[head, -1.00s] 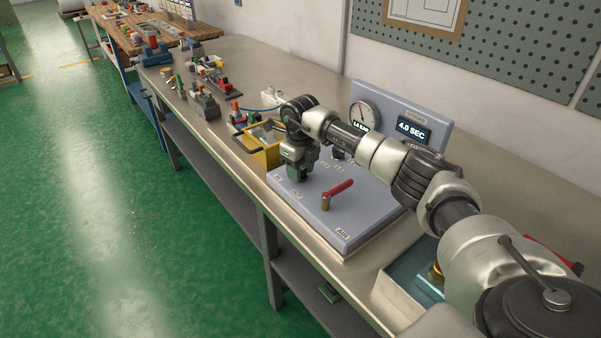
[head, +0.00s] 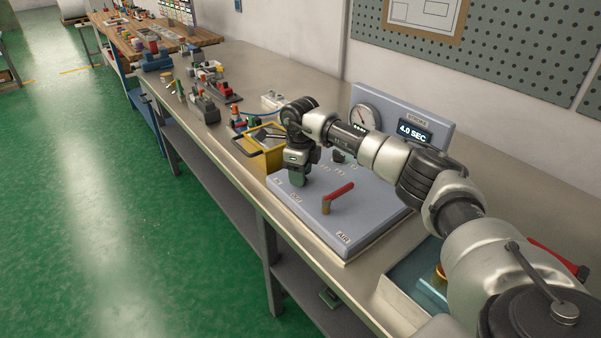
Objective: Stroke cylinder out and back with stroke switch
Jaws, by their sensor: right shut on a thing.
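My right gripper (head: 297,179) is down at the left part of a blue-grey control panel (head: 368,215), near small labels at its front edge. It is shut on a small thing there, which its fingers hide. I take this to be the stroke switch, but cannot see it clearly. A round gauge (head: 364,116) and a display (head: 415,132) reading 4.0 SEC stand on the panel's upright back. The cylinder is not clearly visible. My left gripper is out of view.
A red-handled lever (head: 338,196) stands on the panel by the AIR label, right of my gripper. A dark knob (head: 337,157) sits behind. A yellow bin (head: 257,155) is close on the left. My right arm crosses over the panel's right side.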

